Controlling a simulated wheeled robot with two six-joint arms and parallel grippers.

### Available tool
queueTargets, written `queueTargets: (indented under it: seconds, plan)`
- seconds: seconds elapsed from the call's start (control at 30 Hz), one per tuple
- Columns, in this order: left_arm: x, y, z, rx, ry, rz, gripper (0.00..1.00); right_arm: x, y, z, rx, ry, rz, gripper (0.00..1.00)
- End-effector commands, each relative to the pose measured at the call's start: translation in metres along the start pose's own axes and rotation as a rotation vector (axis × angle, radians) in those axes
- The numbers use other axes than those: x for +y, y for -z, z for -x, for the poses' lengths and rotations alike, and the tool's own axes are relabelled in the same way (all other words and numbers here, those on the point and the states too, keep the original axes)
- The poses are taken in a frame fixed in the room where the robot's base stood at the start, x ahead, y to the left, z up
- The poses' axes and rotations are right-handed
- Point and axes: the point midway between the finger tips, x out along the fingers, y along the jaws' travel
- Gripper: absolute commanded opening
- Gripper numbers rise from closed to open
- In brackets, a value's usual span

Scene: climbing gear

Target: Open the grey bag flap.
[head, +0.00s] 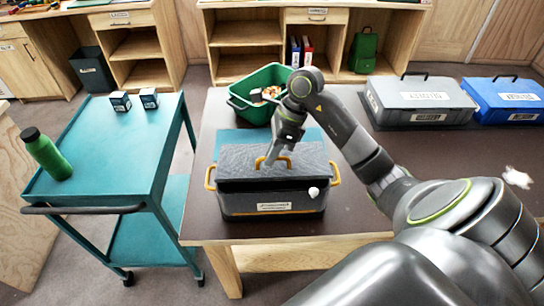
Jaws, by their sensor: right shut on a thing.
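The grey bag (240,204) sits near the front left of the dark table, with yellow side handles and a white label on its front. Its flap (236,159) lies over the top and looks closed or nearly so; a dark gap shows along its front edge. A yellow handle stands on the flap. My right gripper (271,160) reaches down from above and is shut on the flap handle (286,161). The fingertips partly cover the handle. My left gripper is not in view.
A green crate (243,107) with items stands behind the bag on the table (350,222). A grey case (392,112) and a blue case (490,112) stand at the back right. A teal cart (112,166) with a green bottle (46,153) is at left.

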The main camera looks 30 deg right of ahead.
Motion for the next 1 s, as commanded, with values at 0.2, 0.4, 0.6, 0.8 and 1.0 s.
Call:
queueTargets:
  seconds: [0.2,0.4,0.6,0.8,1.0]
  plan:
    - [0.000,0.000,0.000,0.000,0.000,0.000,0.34,-0.001,0.000,0.000,0.000,0.003,-0.001,0.00]
    - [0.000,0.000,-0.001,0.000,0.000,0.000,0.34,-0.005,-0.002,0.005,0.000,0.004,-0.001,0.00]
    - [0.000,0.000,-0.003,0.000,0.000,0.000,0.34,-0.013,-0.006,0.015,0.001,0.005,-0.002,0.00]
    - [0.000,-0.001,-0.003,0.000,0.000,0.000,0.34,-0.015,-0.008,0.019,0.000,0.003,-0.001,0.00]
    - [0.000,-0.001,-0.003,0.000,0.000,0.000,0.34,-0.015,-0.008,0.019,0.000,0.003,-0.001,0.00]
